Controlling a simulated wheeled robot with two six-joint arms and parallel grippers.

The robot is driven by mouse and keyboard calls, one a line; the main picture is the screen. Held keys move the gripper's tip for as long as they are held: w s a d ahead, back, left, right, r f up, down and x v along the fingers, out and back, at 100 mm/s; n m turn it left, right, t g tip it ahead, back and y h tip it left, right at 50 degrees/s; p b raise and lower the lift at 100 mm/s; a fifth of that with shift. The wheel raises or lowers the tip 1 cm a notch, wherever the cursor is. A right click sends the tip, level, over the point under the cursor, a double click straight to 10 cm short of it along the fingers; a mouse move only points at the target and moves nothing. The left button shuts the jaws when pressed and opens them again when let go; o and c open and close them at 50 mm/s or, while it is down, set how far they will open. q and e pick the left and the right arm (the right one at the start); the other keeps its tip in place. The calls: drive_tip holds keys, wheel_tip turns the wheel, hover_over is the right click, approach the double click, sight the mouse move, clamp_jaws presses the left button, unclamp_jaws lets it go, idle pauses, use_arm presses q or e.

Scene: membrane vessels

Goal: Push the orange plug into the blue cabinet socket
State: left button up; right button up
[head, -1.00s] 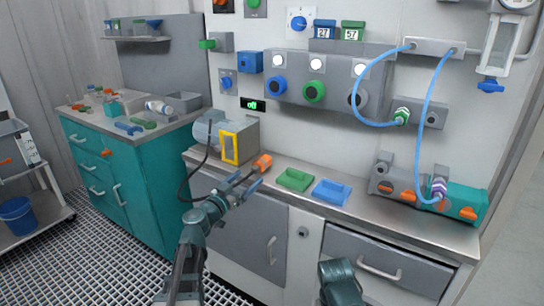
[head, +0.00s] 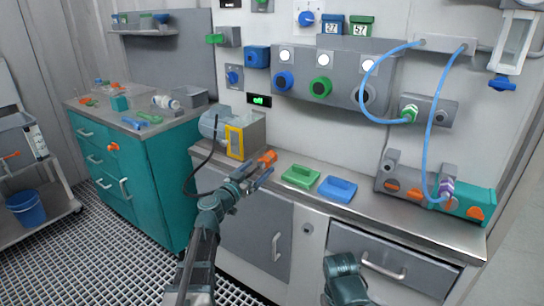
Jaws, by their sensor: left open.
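The orange plug (head: 268,157) lies on the grey worktop, just in front of the motor unit with the yellow frame. My left gripper (head: 261,171) reaches in from below, open, with its fingertips close to the plug. I cannot tell whether the plug is between the fingers. A blue box (head: 257,57) on the wall panel above may be the blue socket; its opening is too small to make out. My right arm shows only in part at the bottom, and its gripper is not in view.
The motor unit (head: 241,136) stands left of the plug, with a black cable (head: 187,178) looping down behind my left arm. A green tray (head: 300,176) and a blue tray (head: 337,189) lie to the right. Blue hoses (head: 430,120) hang at the right.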

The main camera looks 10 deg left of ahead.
sight(266, 161)
use_arm(q)
drive_tip(key=x, duration=0.6)
drive_tip(key=shift+c, duration=0.3)
idle(0.7)
clamp_jaws()
drive_tip(key=shift+s+a, duration=0.1)
drive_tip(key=shift+s, duration=0.15)
drive_tip(key=shift+v, duration=2.9)
